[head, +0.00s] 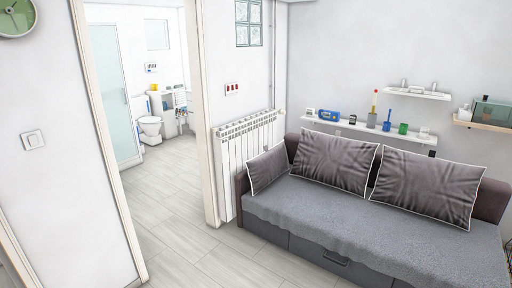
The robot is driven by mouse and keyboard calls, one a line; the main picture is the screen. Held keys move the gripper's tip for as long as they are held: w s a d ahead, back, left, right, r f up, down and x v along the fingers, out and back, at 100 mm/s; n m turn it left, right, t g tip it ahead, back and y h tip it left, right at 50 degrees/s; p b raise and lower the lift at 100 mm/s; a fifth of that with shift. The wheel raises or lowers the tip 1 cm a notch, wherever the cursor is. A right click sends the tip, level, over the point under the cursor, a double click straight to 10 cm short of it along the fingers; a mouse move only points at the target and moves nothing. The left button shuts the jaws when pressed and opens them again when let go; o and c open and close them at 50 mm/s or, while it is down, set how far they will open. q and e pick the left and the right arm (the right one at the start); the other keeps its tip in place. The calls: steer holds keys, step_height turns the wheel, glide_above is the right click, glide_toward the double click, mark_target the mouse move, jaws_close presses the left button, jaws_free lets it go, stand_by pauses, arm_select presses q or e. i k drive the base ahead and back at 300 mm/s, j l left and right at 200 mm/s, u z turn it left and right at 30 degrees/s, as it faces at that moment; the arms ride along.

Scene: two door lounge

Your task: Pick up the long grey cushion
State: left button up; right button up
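Three dark grey cushions with pale piping lean on the grey sofa (320,212). The right cushion (426,184) looks the longest and rests against the sofa back. The middle cushion (333,161) is also wide, and its right edge is close to the right cushion. A smaller cushion (268,168) leans at the left armrest. I cannot tell for certain which one is the long one. Neither of my grippers shows in the head view, and nothing touches the cushions.
A white radiator (247,150) stands left of the sofa. Shelves with small objects (370,128) hang above it. An open doorway (165,200) on the left leads to a bathroom with a toilet (150,127). The tiled floor (215,262) before the sofa's left end is clear.

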mark_target(262, 169)
steer(key=i+j+u, duration=0.1)
steer(key=i+u, duration=0.35)
steer(key=i, duration=2.65)
steer(key=i+z, duration=0.15)
steer(key=i, duration=0.3)
steer(key=i+j+z, duration=0.15)
steer(key=i, duration=0.3)
steer(key=i+j+z, duration=0.15)
steer(key=i, duration=0.35)
steer(key=i+j+z, duration=0.15)
steer(key=i, duration=0.25)
steer(key=i+j+z, duration=0.15)
steer(key=i+j, duration=0.15)
steer(key=i, duration=0.15)
